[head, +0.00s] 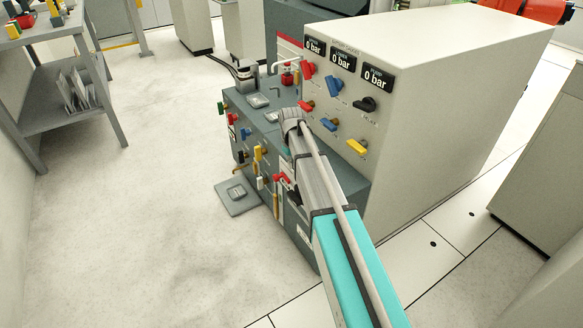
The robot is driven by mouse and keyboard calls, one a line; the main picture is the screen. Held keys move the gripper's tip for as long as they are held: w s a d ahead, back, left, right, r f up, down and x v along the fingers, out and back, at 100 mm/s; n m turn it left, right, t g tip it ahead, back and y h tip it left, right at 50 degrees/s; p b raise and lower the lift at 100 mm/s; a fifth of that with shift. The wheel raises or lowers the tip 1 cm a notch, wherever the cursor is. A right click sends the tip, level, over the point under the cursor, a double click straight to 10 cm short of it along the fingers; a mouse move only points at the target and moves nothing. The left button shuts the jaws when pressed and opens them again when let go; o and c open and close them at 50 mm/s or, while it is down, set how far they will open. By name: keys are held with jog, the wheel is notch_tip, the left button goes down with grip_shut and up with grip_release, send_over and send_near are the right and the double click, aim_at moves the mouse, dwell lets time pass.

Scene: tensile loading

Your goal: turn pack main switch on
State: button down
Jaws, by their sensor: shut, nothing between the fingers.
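A light-grey cabinet (450,90) stands right of centre, with a grey-green unit (262,150) against its left side. The cabinet front carries a black handle (366,104) under the right-hand display, and red, blue and yellow handles. The unit's front has several coloured handles, among them a red one (282,178) and a black one (241,157). The labels are too small to read, so I cannot tell which is the pack main switch or how it is set. My arm reaches in from the lower right, across the unit. My gripper is hidden beyond the arm's far end.
Three displays, including a right-hand one (375,77), read 0 bar. A grey plate (237,197) lies on the floor beside the unit. A shelved workbench (75,95) stands at the left. The floor between is clear. Another cabinet (545,190) stands at the right.

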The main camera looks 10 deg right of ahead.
aim_at(290, 191)
jog(key=shift+f+b, duration=6.3)
jog(key=shift+f, duration=0.25)
jog(key=shift+w+a+f+b, duration=0.15)
jog(key=shift+w+f+b, duration=0.25)
jog(key=shift+b, duration=0.05)
jog(key=shift+w+a+f+b, duration=0.1)
jog(key=shift+w+f+b, duration=0.1)
jog(key=shift+f+b, duration=0.2)
jog(key=shift+w+f+b, duration=0.15)
jog(key=shift+f+b, duration=0.6)
jog(key=shift+f, duration=0.2)
jog(key=w+a+r+p, duration=0.4)
jog(key=w+r+p, duration=0.4)
jog(key=w, duration=0.2)
jog(key=shift+a+r, duration=0.15)
jog(key=shift+r, duration=0.2)
